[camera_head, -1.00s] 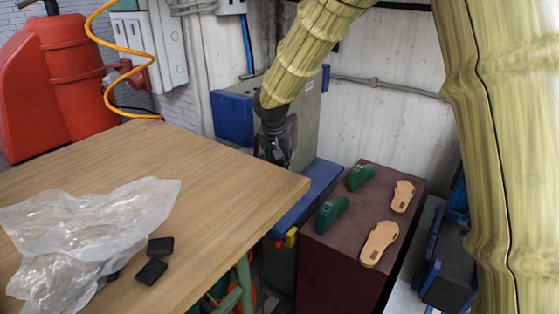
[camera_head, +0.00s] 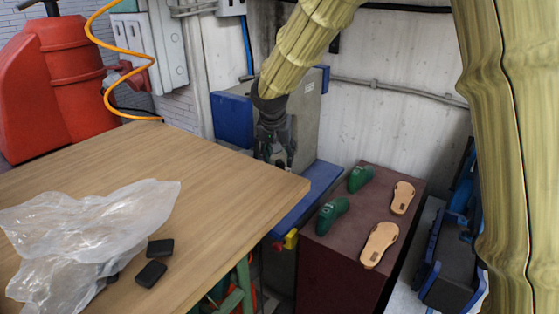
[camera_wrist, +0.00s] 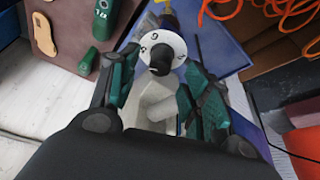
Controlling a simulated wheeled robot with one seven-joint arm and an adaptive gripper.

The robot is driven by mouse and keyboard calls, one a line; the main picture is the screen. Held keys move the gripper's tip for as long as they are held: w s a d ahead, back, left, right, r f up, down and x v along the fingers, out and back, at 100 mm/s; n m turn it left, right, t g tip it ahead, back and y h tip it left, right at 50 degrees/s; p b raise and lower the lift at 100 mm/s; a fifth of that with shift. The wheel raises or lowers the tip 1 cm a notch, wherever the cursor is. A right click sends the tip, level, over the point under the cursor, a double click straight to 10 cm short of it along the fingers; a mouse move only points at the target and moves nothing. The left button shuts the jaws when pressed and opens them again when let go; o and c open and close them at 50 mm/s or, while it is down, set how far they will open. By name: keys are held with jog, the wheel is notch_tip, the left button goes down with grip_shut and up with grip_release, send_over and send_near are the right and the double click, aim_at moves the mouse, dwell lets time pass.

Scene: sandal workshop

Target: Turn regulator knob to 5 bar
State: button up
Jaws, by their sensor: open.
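The regulator shows in the wrist view as a round white dial (camera_wrist: 172,40) with dark numerals and a black knob (camera_wrist: 160,58) at its middle. Most numerals are too small to read surely, and I cannot tell the knob's setting. My gripper (camera_wrist: 158,72) is open, with one green-padded finger on each side of the dial and knob. I cannot tell whether either finger touches the knob. In the head view my gripper (camera_head: 274,153) points down in front of the blue and grey machine (camera_head: 307,115), beyond the wooden table's far edge, and the knob cannot be made out there.
A wooden table (camera_head: 190,190) fills the left front, with a clear plastic bag (camera_head: 85,225) and black blocks (camera_head: 152,272) on it. A maroon cabinet (camera_head: 335,250) at right carries green shoe lasts (camera_head: 332,213) and tan soles (camera_head: 379,244). An orange hose (camera_head: 105,85) hangs at left.

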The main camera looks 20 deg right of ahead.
jog(key=v, duration=0.9)
